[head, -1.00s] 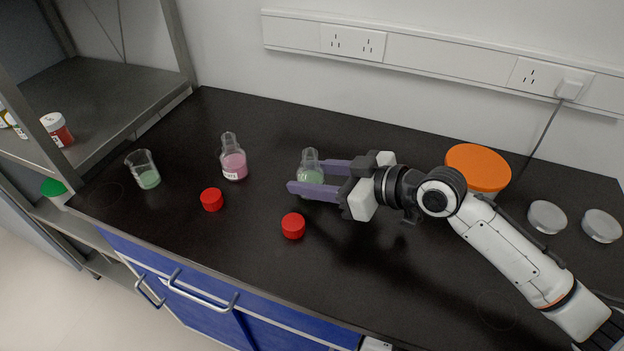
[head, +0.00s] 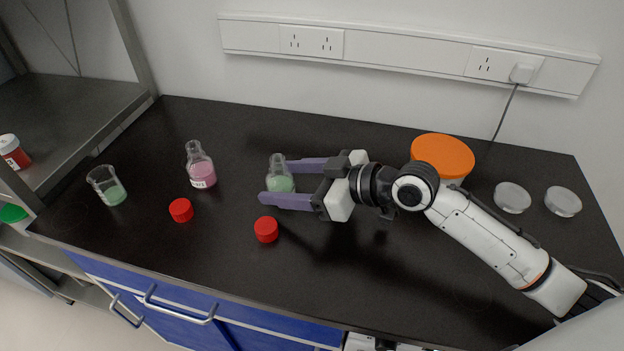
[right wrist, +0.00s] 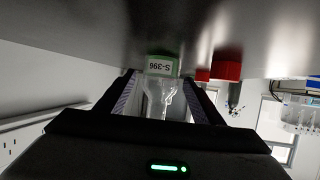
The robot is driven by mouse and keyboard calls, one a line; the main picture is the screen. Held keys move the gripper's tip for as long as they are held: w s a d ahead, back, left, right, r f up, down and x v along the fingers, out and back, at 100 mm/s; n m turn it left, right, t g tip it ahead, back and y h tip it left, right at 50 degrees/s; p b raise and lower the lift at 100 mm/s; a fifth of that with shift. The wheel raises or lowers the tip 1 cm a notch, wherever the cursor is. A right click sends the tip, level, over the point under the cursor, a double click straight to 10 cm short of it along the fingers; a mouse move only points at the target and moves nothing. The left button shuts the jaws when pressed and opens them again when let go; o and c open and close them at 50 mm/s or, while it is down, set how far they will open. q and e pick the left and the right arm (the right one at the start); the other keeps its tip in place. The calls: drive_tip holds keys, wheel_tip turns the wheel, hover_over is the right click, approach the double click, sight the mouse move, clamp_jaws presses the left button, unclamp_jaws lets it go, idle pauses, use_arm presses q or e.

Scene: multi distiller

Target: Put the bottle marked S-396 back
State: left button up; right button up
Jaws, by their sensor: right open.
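The S-396 bottle (head: 281,181) is a small clear flask with green liquid, upright on the black bench. In the right wrist view its S-396 label (right wrist: 161,66) shows upside down, with the clear neck below it. My right gripper (head: 277,182) is open, with one purple finger on each side of the bottle; I cannot tell whether either finger touches it. In the right wrist view the bottle stands between the two fingers (right wrist: 163,102). My left gripper is not in view.
A pink flask (head: 202,174) and a beaker of green liquid (head: 114,194) stand to the left. Two red caps (head: 181,210) (head: 266,230) lie in front. An orange-topped container (head: 443,155) and two pale lids (head: 512,197) (head: 563,202) are right. A metal shelf (head: 75,105) stands left.

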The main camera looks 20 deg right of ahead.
drive_tip(key=v, duration=0.4)
drive_tip(key=b+v, duration=0.1)
drive_tip(key=v, duration=0.4)
drive_tip(key=shift+s+d+f, duration=0.1)
drive_tip(key=shift+s+d, duration=0.2)
drive_tip(key=shift+s+d+r, duration=0.3)
drive_tip(key=shift+s+r, duration=0.05)
drive_tip(key=shift+r, duration=0.05)
